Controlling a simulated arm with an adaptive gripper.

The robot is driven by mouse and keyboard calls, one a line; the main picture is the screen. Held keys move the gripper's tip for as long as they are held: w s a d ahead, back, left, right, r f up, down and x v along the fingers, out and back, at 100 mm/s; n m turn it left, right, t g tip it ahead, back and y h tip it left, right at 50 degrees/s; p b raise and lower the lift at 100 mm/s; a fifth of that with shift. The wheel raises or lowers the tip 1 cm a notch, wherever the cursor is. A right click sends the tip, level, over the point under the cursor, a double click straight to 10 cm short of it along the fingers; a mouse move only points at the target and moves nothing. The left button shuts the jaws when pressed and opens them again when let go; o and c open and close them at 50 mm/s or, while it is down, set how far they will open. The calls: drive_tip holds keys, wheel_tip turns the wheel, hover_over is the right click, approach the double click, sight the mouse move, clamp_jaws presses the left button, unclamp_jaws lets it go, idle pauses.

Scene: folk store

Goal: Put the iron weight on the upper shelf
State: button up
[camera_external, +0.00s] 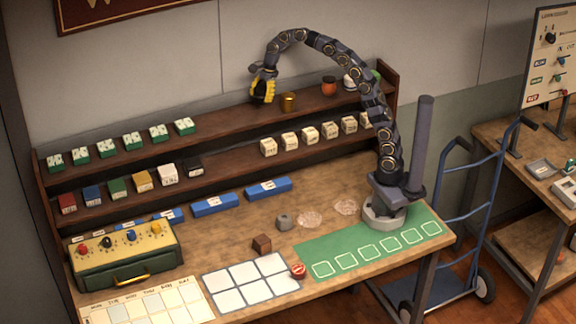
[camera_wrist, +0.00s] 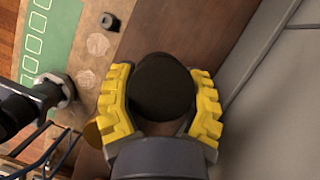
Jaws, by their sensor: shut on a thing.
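My gripper (camera_external: 262,90) is over the upper shelf (camera_external: 222,113), left of a brass cylinder (camera_external: 288,102). In the wrist view, my gripper (camera_wrist: 162,92) has its yellow fingers shut on a dark round thing (camera_wrist: 165,85), which looks like the iron weight. The fingers mostly hide it in the external view. The brown shelf board (camera_wrist: 170,25) shows behind it in the wrist view. I cannot tell whether the weight touches the board. The brass cylinder (camera_wrist: 92,135) is partly hidden beside the left finger.
An orange pot (camera_external: 329,87) and a white item (camera_external: 349,82) stand farther right on the upper shelf. Green-and-white boxes (camera_external: 133,141) line its left part. The board between boxes and gripper is clear. A small grey object (camera_external: 284,222) stands on the table.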

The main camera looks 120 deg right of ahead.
sight(259, 111)
drive_tip(key=shift+w+d+f, duration=0.2)
drive_tip(key=shift+f, duration=0.1)
drive_tip(key=shift+w+f, duration=0.1)
drive_tip(key=shift+f, duration=1.45)
drive_tip(key=shift+f, duration=0.2)
drive_tip(key=o, duration=1.1)
drive_tip(key=shift+v, duration=3.9)
drive_tip(key=shift+a, duration=0.1)
